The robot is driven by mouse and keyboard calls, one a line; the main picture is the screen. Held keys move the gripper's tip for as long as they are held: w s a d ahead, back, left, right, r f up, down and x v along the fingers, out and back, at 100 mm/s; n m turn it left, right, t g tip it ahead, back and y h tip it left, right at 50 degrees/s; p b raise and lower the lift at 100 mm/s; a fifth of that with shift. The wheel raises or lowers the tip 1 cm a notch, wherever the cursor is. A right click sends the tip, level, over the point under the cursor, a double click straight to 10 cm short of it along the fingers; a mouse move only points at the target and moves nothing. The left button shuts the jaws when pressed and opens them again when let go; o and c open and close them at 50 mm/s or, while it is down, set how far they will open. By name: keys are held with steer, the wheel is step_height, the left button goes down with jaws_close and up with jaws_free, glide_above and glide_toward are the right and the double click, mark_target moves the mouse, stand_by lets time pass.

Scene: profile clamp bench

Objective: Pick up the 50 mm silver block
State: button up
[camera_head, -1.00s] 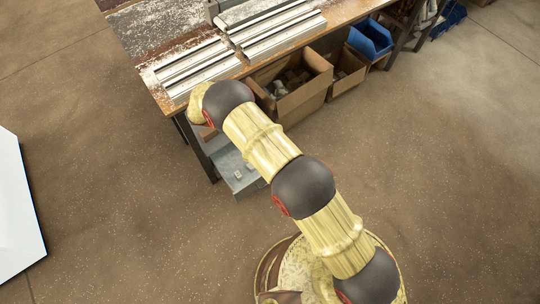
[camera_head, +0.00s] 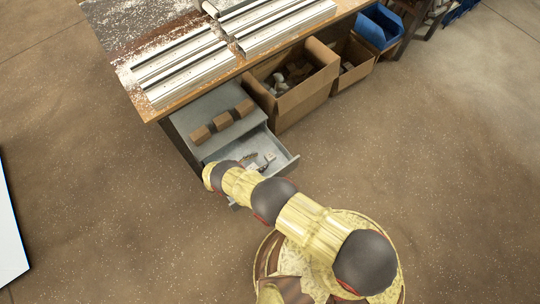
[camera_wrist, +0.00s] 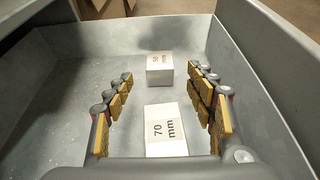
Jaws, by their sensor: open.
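In the wrist view, a pale block (camera_wrist: 159,69) with a small label that seems to read 50 mm sits on the floor of an open grey drawer (camera_wrist: 75,100). A second pale block (camera_wrist: 166,130), labelled 70 mm, sits nearer the camera. My gripper (camera_wrist: 159,76) is open and empty, pointing into the drawer. Its yellow-padded fingers appear on either side of the blocks, with gaps to both; their height above the blocks is hard to tell. In the head view, the drawer (camera_head: 285,163) holds small pale blocks, and my arm partly hides it.
The drawer walls rise around my gripper. A bench with metal profiles (camera_head: 185,68) is above. Cardboard boxes (camera_head: 303,96) and a blue bin (camera_head: 379,28) stand to the right. The floor in front is open.

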mark_target(268, 157)
steer(key=b+x, duration=0.1)
steer(key=x, duration=0.5)
steer(key=shift+b, duration=0.35)
steer(key=shift+r, duration=0.1)
steer(key=shift+c, duration=1.1)
steer(key=c, duration=1.1)
